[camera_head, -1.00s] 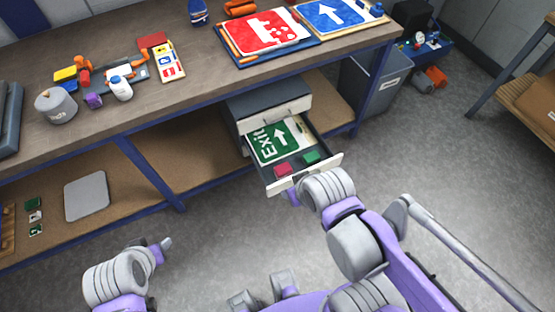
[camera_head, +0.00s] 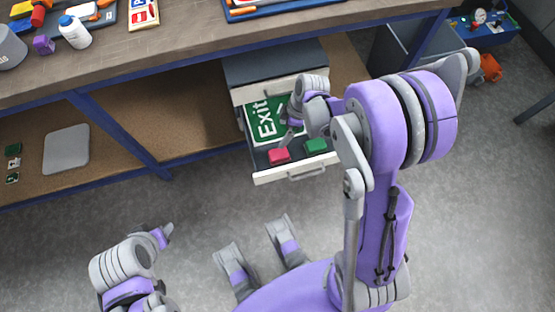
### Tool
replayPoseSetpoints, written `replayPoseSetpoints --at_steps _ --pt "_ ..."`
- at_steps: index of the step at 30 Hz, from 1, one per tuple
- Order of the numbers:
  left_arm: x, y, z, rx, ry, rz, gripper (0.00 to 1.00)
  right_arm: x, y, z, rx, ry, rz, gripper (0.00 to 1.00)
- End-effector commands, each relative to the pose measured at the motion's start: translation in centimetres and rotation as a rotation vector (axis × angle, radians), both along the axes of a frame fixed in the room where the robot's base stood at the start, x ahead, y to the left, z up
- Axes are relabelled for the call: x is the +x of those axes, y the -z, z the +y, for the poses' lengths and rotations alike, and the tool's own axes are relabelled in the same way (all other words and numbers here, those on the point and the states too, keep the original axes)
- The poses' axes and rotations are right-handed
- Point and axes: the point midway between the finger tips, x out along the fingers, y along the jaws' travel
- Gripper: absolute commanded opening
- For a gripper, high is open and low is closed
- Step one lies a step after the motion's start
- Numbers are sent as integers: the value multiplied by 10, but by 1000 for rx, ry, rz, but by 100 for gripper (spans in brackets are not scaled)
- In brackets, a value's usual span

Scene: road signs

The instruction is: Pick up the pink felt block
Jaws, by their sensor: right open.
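The pink felt block (camera_head: 279,155) lies in the front left of an open drawer (camera_head: 272,177) below the workbench. A green block (camera_head: 315,146) lies to its right in the same drawer. My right gripper (camera_head: 289,137) is over the drawer, just behind and above the pink block. Its jaws are open, and its fingers are small and partly hidden by the wrist. I cannot tell whether a finger touches the block. My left gripper (camera_head: 165,235) is low over the floor at the lower left, away from the drawer; its jaw opening is unclear.
A green exit sign (camera_head: 262,122) lies in the drawer behind the blocks. The workbench top (camera_head: 190,38) overhangs the drawer unit (camera_head: 270,66). A grey bin (camera_head: 392,52) stands to the right. The lower shelf (camera_head: 195,122) has bare room left of the drawer.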

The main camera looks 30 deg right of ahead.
Motion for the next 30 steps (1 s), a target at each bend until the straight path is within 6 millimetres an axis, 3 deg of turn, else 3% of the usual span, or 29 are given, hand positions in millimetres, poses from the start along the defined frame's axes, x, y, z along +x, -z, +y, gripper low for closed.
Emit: replayPoseSetpoints --at_steps 1,3,6,9,14,22,30 --pt "1 22 0 0 0 8 50 7 41 -10 14 -60 -1 100" --pt "2 35 0 0 0 12 50 11 75 -19 34 -149 -13 100" --pt "4 49 0 0 0 17 50 14 113 -28 59 -246 -33 100" --pt "4 57 0 0 0 19 50 15 135 -34 74 -311 -49 100" --pt "5 61 0 0 0 21 50 16 152 -34 84 -351 -61 100" --pt "7 74 0 0 0 25 50 19 189 -19 85 -353 -61 100" --pt "8 82 0 0 0 27 50 22 210 -12 83 -350 -61 100"
